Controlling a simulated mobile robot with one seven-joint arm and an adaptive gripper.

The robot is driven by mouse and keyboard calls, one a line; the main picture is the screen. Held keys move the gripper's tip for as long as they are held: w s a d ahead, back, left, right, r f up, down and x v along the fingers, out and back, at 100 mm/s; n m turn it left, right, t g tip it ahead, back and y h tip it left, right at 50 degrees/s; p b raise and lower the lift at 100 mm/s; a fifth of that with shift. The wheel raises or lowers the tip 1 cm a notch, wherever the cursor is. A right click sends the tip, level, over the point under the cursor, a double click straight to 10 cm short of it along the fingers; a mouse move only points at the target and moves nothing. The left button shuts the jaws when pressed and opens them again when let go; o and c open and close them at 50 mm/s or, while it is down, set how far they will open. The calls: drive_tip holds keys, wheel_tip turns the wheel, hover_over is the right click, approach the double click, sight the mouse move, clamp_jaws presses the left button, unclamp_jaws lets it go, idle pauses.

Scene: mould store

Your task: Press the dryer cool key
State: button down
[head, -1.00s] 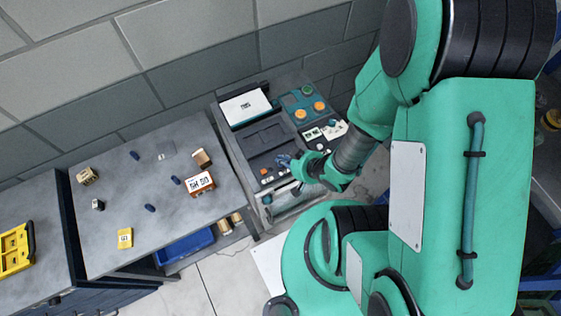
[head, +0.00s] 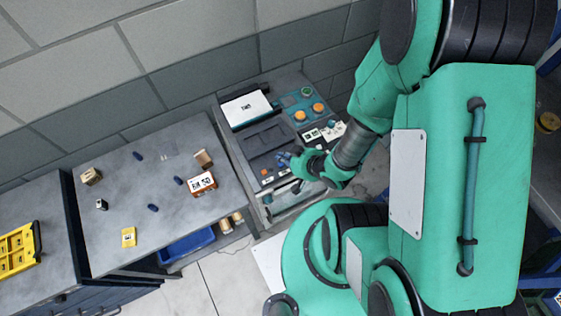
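The machine with a control panel (head: 262,137) stands against the wall in the middle of the head view, to the right of the grey table. Its top carries a white sheet or screen (head: 246,108), orange round knobs (head: 318,107), a green round button (head: 307,91) and small keys near the front, one of them orange (head: 264,172). I cannot read which key is the cool key. My gripper (head: 284,159) is over the front right part of the panel, close to the small keys. Its fingers are small and dark here, so I cannot tell whether they are open or touching anything.
A grey table (head: 125,215) on the left holds several small blue pieces, a labelled orange-brown box (head: 202,183), a yellow card (head: 129,237) and small boxes. A blue bin (head: 187,246) sits below it. A yellow case (head: 17,248) lies at far left.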

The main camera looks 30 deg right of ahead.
drive_tip(key=shift+r+p, duration=1.65)
drive_tip(key=shift+r, duration=0.5)
drive_tip(key=w+d+r+h+b, duration=0.3)
drive_tip(key=w+d+r+b, duration=0.15)
drive_tip(key=w+d, duration=0.2)
wheel_tip(320, 180, up, 17)
drive_tip(key=g+h+b, duration=0.2)
drive_tip(key=b, duration=0.5)
hover_over(283, 164)
drive_tip(key=w+d, duration=0.4)
drive_tip(key=d, duration=0.2)
drive_tip(key=s+a+r+g+y+b, duration=0.1)
drive_tip(key=s+a+r+b, duration=0.3)
drive_tip(key=s+a+r, duration=0.3)
drive_tip(key=s+a, duration=0.1)
drive_tip(key=s, duration=0.2)
drive_tip(key=shift+s+n+y, duration=0.25)
drive_tip(key=shift+n+y, duration=0.05)
drive_tip(key=shift+y, duration=0.1)
